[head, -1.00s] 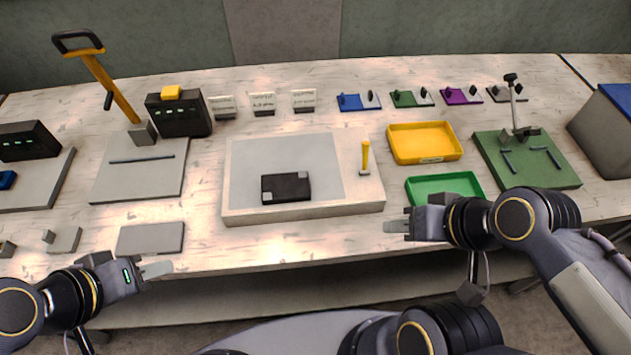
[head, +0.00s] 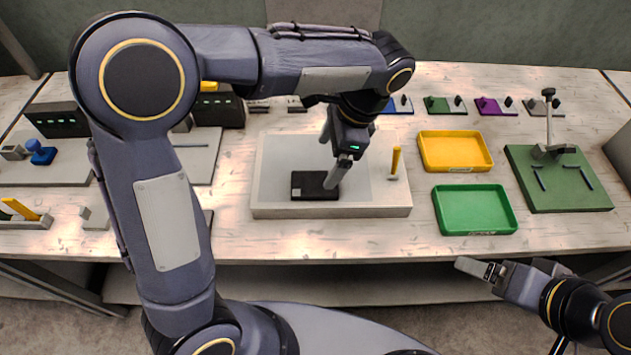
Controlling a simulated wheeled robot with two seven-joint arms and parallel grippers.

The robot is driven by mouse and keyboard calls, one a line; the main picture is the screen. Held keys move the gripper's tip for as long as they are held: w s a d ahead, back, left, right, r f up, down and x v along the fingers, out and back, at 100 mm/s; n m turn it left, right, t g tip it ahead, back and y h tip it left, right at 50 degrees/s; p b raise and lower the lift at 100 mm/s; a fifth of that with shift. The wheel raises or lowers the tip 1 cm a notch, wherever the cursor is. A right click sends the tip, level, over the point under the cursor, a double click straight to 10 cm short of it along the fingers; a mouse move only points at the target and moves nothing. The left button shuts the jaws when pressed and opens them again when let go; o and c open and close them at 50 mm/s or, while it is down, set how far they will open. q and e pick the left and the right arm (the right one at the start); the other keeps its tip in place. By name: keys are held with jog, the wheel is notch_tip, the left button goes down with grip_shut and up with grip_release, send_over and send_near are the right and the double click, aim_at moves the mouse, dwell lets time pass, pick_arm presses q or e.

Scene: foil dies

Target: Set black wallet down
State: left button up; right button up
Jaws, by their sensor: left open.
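The black wallet (head: 308,186) lies flat on the grey floor of a shallow pale tray (head: 330,211), near the tray's front. It has a small grey patch on its left side, and its right end is partly covered by a finger of my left gripper. My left gripper (head: 331,164) is open at the wallet's right end, reaching in from above. I cannot tell whether the finger touches the wallet. My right gripper (head: 474,267) is low at the right, in front of the table edge and away from the wallet. Its jaw opening is unclear.
A yellow peg (head: 395,162) stands at the tray's right side. A yellow tray (head: 455,151) and a green tray (head: 475,210) lie to the right. A green board with a post (head: 558,180) is farther right. My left arm hides much of the left table.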

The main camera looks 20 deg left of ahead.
aim_at(316, 183)
pick_arm(q)
jog(key=shift+w+d+f+m+y, duration=0.25)
jog(key=shift+d+m+y, duration=0.05)
jog(key=shift+d, duration=0.3)
jog(key=shift+f, duration=0.25)
jog(key=x, duration=0.7)
jog(key=shift+s+a+p, duration=0.15)
jog(key=shift+a+p, duration=0.05)
jog(key=shift+p, duration=0.2)
jog(key=c, duration=1.2)
jog(key=shift+o, duration=0.2)
